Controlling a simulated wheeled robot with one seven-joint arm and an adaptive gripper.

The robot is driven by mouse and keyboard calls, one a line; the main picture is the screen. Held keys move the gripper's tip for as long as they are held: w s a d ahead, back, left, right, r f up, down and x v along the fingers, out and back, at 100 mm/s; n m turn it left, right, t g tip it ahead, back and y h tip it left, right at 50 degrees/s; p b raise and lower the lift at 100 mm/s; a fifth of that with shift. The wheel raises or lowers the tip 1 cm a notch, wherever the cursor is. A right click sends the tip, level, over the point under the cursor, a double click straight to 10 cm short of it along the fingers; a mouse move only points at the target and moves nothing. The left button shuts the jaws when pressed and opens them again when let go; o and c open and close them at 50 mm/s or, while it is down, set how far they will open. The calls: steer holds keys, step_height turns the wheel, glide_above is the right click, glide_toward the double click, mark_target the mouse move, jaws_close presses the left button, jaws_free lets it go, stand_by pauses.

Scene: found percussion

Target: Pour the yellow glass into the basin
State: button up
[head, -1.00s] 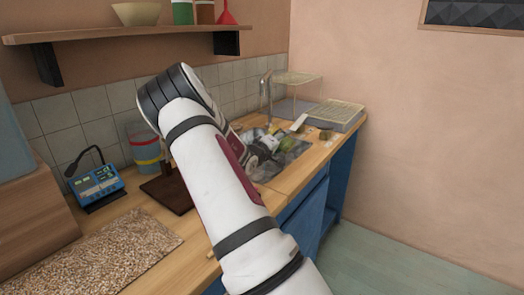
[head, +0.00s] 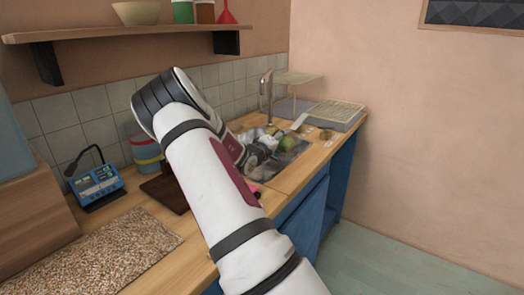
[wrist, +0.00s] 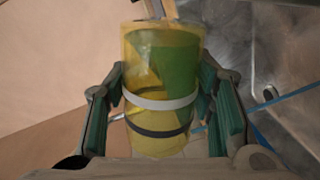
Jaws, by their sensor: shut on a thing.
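The yellow glass (wrist: 160,80) is see-through, with a white band and a dark band around it. In the wrist view it stands between the two fingers of my gripper (wrist: 163,100), which is shut on it. Green shows through its wall; I cannot tell whether that is its contents or something behind. The metal basin (head: 293,146) is set in the counter, and its grey surface also fills the right of the wrist view (wrist: 285,60).
A brown board (head: 165,192), a banded container (head: 146,150) and a blue device (head: 97,185) are on the left counter. A shelf (head: 130,32) hangs above.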

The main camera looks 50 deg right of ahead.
steer(key=shift+w+n, duration=0.1)
steer(key=shift+n, duration=0.2)
steer(key=shift+w+f+n+b, duration=0.3)
steer(key=shift+w+n+b, duration=0.3)
steer(key=shift+w+n, duration=0.1)
stand_by(0.8)
steer(key=shift+w+r+n+g, duration=0.2)
steer(key=shift+r+n+g, duration=0.25)
steer(key=shift+n, duration=0.55)
stand_by(0.7)
steer(key=shift+s+f+m, duration=0.3)
steer(key=shift+f+m, duration=0.05)
steer(key=shift+m, duration=0.25)
steer(key=shift+s+m+t+p, duration=0.3)
steer(key=shift+s+m+t, duration=0.1)
steer(key=shift+m, duration=0.4)
